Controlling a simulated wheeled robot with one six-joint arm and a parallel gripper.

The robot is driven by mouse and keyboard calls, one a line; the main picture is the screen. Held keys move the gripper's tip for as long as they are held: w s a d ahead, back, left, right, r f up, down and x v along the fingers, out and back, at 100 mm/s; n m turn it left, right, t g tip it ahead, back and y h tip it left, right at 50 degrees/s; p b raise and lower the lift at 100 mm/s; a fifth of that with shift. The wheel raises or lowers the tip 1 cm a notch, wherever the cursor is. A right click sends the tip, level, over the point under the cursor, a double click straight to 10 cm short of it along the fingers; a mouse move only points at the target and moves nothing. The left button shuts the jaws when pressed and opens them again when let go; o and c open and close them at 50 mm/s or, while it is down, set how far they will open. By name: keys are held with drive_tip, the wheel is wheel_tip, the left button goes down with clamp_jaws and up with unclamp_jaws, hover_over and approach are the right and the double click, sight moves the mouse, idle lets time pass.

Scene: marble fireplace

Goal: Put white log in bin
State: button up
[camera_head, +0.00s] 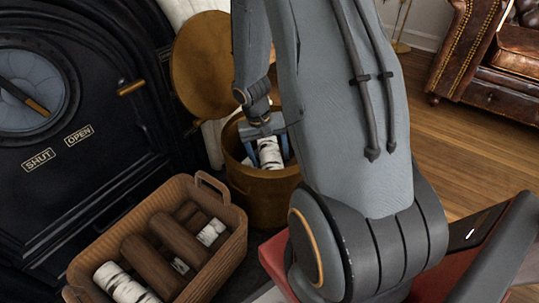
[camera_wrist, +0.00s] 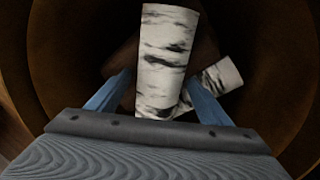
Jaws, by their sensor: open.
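My gripper (camera_head: 264,138) is down at the mouth of a round brown bin (camera_head: 262,195). Its blue fingers are open, one on each side of a white log (camera_head: 270,154) with black bark marks. In the wrist view this white log (camera_wrist: 168,50) stands out large between the fingers, inside the bin; whether it touches a finger is unclear. A second white log (camera_wrist: 223,76) lies tilted beside it, lower in the bin. The wicker basket (camera_head: 235,245) at lower left holds more white logs (camera_head: 120,284) and dark brown logs (camera_head: 178,239).
The bin's round lid (camera_head: 205,62) stands open at its back. A black stove door (camera_head: 100,180) with SHUT and OPEN labels fills the left. A brown leather sofa (camera_head: 490,65) is at upper right. Wooden floor (camera_head: 445,135) is clear in front of it.

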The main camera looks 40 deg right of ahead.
sight(263, 157)
wheel_tip(263, 157, up, 12)
drive_tip(key=w+a+p, duration=0.1)
drive_tip(key=a+p, duration=0.1)
drive_tip(key=p, duration=0.4)
drive_tip(key=shift+p, duration=0.4)
drive_tip(key=shift+a+r, duration=0.1)
drive_tip(key=shift+r, duration=0.05)
drive_tip(key=s+a+r+n+t, duration=0.1)
drive_tip(key=a+r+n, duration=0.1)
drive_tip(key=a+r, duration=0.35)
drive_tip(key=a+r+n, duration=0.1)
drive_tip(key=a+r, duration=0.2)
drive_tip(key=a, duration=0.5)
drive_tip(key=s+a+r+n+y, duration=0.2)
drive_tip(key=s+a+r+n, duration=0.2)
drive_tip(key=s+a, duration=0.7)
drive_tip(key=s+a+r+n+y, duration=0.1)
drive_tip(key=s+a+r+n, duration=0.4)
drive_tip(key=s+a+r, duration=0.3)
drive_tip(key=s+a, duration=0.3)
drive_tip(key=shift+s+r+y, duration=0.2)
drive_tip(key=shift+r+y, duration=0.1)
drive_tip(key=shift+y, duration=0.1)
drive_tip(key=shift+d+r, duration=0.1)
